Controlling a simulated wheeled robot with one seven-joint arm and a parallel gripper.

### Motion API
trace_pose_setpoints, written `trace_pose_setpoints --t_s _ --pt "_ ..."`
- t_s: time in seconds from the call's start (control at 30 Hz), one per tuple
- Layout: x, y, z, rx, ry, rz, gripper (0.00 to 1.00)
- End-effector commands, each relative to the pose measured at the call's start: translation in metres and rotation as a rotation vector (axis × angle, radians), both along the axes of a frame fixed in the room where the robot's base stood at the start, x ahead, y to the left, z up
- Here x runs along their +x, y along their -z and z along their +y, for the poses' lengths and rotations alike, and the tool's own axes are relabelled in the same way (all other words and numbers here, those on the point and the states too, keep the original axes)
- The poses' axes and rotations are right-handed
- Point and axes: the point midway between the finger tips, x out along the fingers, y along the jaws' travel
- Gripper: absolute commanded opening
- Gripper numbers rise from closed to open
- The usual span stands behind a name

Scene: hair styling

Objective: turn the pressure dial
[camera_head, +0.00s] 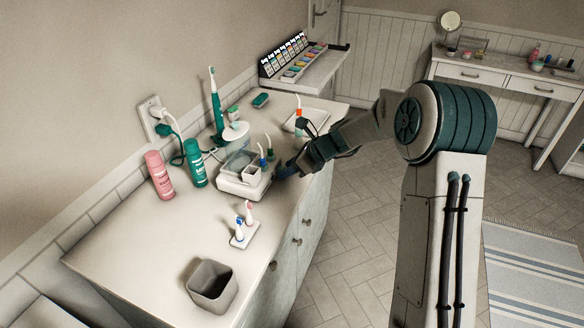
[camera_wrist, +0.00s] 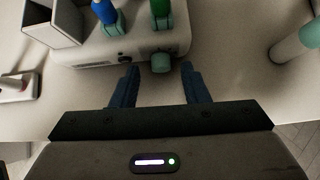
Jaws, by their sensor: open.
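The pressure dial (camera_wrist: 160,62) is a small pale teal knob on the side of the white water flosser base (camera_wrist: 85,52). In the head view the base (camera_head: 240,184) stands near the counter's edge, and the dial is hidden there behind my gripper (camera_head: 281,171). In the wrist view my gripper (camera_wrist: 158,80) is open, its two dark blue fingers pointing at the base. A gap shows on both sides, and I see no contact.
Blue (camera_wrist: 104,12) and green (camera_wrist: 160,8) tips stand on the base above the dial. A grey open box (camera_wrist: 52,22) is at upper left. A white tray (camera_head: 306,121) lies behind my gripper. A grey cup (camera_head: 211,286) stands at the front. The counter between them is partly clear.

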Motion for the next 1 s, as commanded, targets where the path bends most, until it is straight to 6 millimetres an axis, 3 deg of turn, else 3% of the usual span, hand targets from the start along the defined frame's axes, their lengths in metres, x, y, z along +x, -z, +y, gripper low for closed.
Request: trace_pose_setpoints --t_s 0.2,0.37,0.63,1.0 --pt "0.0000 0.0001 0.0004 0.000 -0.001 -0.001 0.41" --pt "-0.0001 0.0001 0.0003 0.000 -0.001 -0.001 0.00" --pt "-0.0012 0.0029 0.0012 -0.007 -0.003 -0.024 0.00" --pt "-0.0048 0.0068 0.0028 -0.070 -0.004 -0.199 0.00"
